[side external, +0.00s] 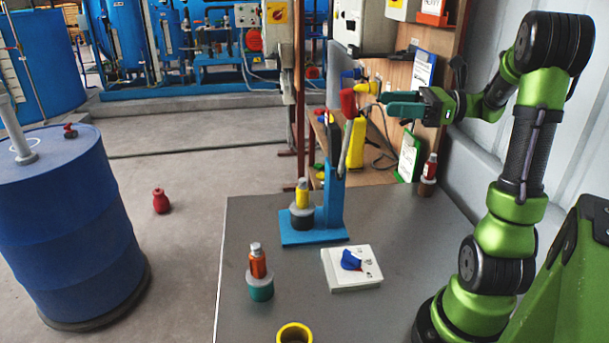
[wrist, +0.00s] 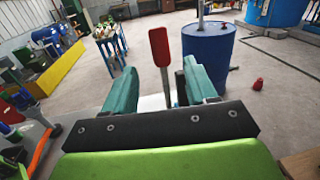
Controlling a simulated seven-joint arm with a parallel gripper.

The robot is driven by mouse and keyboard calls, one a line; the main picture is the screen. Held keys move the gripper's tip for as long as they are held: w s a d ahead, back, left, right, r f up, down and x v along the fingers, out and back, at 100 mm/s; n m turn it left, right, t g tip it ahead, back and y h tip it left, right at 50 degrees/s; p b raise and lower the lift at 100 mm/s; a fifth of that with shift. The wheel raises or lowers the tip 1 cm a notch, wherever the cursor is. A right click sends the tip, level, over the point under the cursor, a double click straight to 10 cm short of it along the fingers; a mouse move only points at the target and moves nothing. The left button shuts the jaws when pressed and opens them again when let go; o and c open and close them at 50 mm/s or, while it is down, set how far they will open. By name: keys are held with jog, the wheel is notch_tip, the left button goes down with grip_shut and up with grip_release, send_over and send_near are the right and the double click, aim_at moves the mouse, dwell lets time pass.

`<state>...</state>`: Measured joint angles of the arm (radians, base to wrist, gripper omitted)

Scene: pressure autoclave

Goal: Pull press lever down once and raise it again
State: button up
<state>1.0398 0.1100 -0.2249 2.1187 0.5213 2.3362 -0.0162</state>
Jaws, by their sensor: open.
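The press (side external: 333,195) stands upright on the table with a blue base and column. Its lever (side external: 348,105) has a red grip on a metal shaft and points up. My gripper (side external: 384,103) is open, to the right of the red grip, with its teal fingers pointing at it and a visible gap in the side view. In the wrist view the lever (wrist: 159,48) shows upright between the two open fingers (wrist: 160,72); the fingers do not grip it. A yellow-topped bottle (side external: 302,196) stands in a dark holder on the press base.
An orange bottle (side external: 258,262) in a teal holder, a white box with a blue knob (side external: 351,268) and a yellow ring (side external: 294,333) are on the table's front part. A red bottle (side external: 430,168) stands at the back right. A blue drum (side external: 62,225) stands left of the table.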

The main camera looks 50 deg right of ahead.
jog(key=x, duration=1.2)
grip_shut()
